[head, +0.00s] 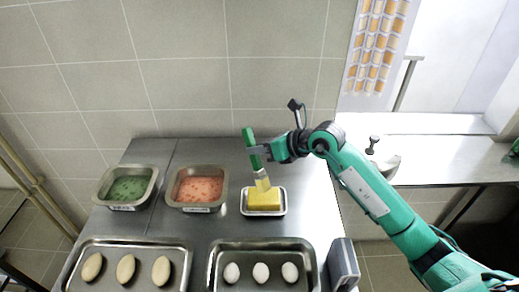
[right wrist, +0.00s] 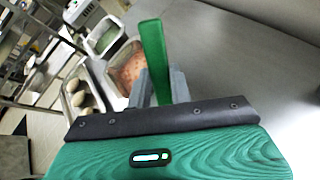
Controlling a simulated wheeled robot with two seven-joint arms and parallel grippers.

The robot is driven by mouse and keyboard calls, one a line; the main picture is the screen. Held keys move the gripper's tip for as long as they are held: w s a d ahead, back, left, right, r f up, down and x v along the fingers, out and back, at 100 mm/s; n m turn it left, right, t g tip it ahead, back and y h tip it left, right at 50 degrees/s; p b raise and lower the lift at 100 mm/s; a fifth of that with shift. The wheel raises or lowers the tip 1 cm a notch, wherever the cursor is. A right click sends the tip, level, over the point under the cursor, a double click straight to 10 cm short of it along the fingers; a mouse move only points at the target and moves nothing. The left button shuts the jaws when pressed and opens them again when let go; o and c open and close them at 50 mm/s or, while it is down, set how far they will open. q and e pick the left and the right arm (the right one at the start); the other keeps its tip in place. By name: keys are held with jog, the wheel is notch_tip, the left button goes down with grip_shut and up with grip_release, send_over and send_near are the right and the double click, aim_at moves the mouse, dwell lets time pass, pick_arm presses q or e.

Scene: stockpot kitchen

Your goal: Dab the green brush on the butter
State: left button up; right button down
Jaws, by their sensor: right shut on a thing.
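The green brush (head: 250,138) is in my right gripper (head: 262,151), which is shut on its green handle. The brush is tilted, with its pale yellow bristle end pointing down at the butter. In the right wrist view the green handle (right wrist: 152,55) rises between the grey fingers, and the bristles and butter are hidden. My left gripper does not show.
Left of the butter stand a steel tray with red contents (head: 198,208) and one with green contents (head: 128,205). In front are a tray of brown potato-like ovals (head: 112,244) and a tray of white eggs (head: 260,244). A grey box (head: 342,268) stands at front right.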

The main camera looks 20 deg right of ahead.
aim_at(259, 157)
jog(key=shift+r+p, duration=1.4)
jog(key=shift+r, duration=1.25)
